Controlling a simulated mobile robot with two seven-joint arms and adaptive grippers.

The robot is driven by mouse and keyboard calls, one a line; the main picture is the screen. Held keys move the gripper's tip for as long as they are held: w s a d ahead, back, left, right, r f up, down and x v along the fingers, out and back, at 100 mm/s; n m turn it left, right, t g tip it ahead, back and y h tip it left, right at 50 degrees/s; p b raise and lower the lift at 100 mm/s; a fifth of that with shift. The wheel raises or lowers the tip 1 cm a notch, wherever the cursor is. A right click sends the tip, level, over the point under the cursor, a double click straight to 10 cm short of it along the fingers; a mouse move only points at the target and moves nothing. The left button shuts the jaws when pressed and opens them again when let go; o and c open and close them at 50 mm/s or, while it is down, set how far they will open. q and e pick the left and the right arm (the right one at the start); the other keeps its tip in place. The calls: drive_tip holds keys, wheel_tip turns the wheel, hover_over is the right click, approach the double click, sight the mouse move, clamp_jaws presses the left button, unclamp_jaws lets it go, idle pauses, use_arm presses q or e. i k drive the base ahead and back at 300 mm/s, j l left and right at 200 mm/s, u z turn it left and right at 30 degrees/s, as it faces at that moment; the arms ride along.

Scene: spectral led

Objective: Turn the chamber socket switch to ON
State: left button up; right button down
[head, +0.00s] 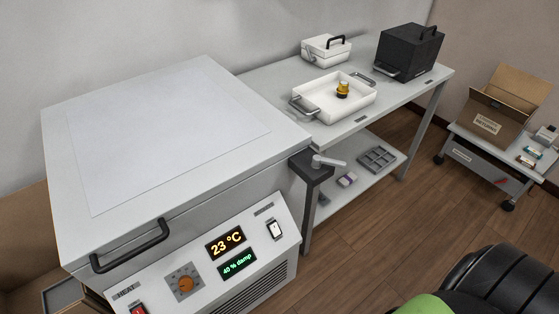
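The white chamber (180,120) stands at the left with its lid shut and a black handle (130,246) at the front. Its sloped front panel (215,290) has a white rocker switch (275,229) at the right under a small label too small to read. I cannot tell for sure which way this rocker is set. A red switch (138,309) under a HEAT label sits at the lower left, cut by the picture edge. Between them are an orange knob (185,284) and displays reading 23 °C (225,243) and 40 % damp (238,264). Neither of my grippers shows.
A grey bench (405,92) behind holds a white tray (310,104) with a yellow-and-black object (343,89), a white case (326,49) and a black box (409,51). A low cart (470,151) with an open carton (500,112) stands right. Wooden floor (375,225) is clear.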

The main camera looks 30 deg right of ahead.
sight(274, 229)
drive_tip(key=l+z, duration=0.1)
drive_tip(key=z, duration=0.65)
drive_tip(key=k, duration=0.05)
